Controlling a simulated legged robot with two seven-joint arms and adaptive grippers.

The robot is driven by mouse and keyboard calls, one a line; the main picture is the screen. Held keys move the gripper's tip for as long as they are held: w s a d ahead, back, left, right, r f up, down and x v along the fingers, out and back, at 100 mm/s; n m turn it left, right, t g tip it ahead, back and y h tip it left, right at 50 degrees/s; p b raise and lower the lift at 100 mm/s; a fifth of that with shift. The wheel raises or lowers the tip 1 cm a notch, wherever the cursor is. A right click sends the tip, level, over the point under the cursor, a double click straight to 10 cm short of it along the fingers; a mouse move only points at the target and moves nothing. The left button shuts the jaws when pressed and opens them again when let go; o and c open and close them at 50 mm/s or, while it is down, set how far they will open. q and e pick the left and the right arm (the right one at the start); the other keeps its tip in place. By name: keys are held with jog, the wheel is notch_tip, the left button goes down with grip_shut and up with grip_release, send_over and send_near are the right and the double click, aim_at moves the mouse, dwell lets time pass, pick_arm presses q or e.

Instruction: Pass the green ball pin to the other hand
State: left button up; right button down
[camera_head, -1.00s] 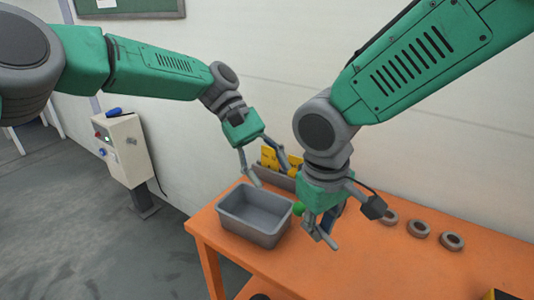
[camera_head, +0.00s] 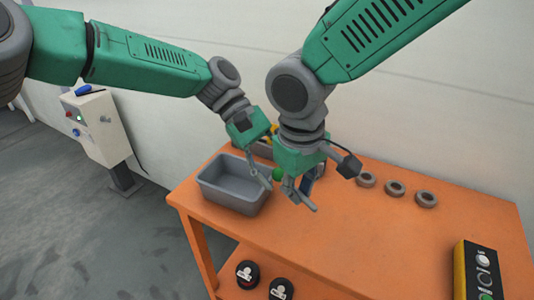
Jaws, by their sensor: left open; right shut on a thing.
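The green ball pin shows as a small green ball (camera_head: 278,174) at the left side of my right gripper; the rest of it is hidden by the fingers. My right gripper (camera_head: 300,196) points down over the table and is shut on the pin. My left gripper (camera_head: 266,172) is open, just left of the right one. One of its fingers reaches down close beside the green ball; the other is largely hidden behind my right gripper. I cannot tell whether it touches the pin.
A grey bin (camera_head: 214,190) stands on the orange table (camera_head: 370,245), below and left of the grippers. Several brown rings (camera_head: 395,188) lie to the right. A yellow-and-black button box (camera_head: 476,272) is at the right. A bin with yellow parts (camera_head: 268,138) is partly hidden behind.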

pick_arm(q)
jog(key=shift+s+d+f, duration=0.15)
grip_shut()
pick_arm(e)
jog(key=c, duration=1.6)
grip_release()
